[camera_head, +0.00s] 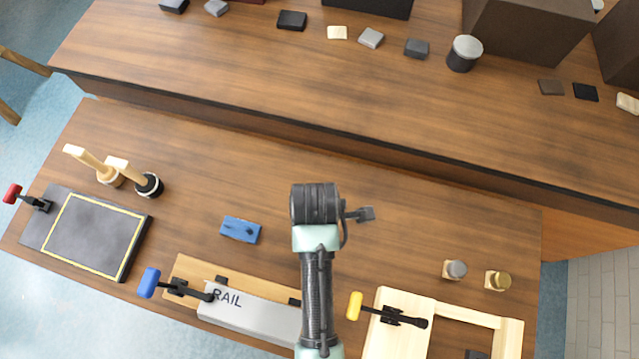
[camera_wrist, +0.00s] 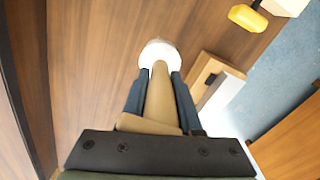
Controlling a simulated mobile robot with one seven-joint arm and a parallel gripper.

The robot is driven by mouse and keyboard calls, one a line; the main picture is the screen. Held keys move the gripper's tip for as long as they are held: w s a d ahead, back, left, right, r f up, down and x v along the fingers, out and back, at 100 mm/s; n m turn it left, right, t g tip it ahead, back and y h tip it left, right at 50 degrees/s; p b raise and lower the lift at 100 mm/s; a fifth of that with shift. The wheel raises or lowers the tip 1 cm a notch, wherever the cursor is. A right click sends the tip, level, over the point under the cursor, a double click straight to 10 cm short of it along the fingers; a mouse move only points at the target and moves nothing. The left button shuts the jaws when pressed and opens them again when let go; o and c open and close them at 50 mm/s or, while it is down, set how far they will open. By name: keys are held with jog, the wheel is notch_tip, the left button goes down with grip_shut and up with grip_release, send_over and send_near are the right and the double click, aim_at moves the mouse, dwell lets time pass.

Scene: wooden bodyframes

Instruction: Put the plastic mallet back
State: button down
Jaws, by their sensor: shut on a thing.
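The plastic mallet shows in the wrist view as a tan handle (camera_wrist: 160,100) with a round white head (camera_wrist: 158,52) at its far end. My gripper (camera_wrist: 158,78) is shut on the handle, with one blue-grey finger on each side. The mallet is over the wooden bench. In the head view my arm hides the gripper fingers and the mallet. Two other mallets with tan handles, one wood-coloured (camera_head: 108,173) and one with a black head and white ring (camera_head: 148,184), stand head-down at the left of the front bench (camera_head: 230,180).
A dark mat (camera_head: 85,232) with a red-handled clamp lies at far left. A blue block (camera_head: 240,230) lies left of my arm. The RAIL piece (camera_head: 250,310), blue and yellow clamps, and a pale wooden frame (camera_head: 400,340) line the front.

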jog(key=f, duration=0.4)
jog(key=shift+s+a+f, duration=0.1)
jog(key=shift+s+f, duration=0.15)
jog(key=shift+f+p, duration=0.3)
jog(key=shift+f, duration=1.65)
jog(key=shift+f, duration=0.1)
jog(key=c, duration=0.6)
grip_release()
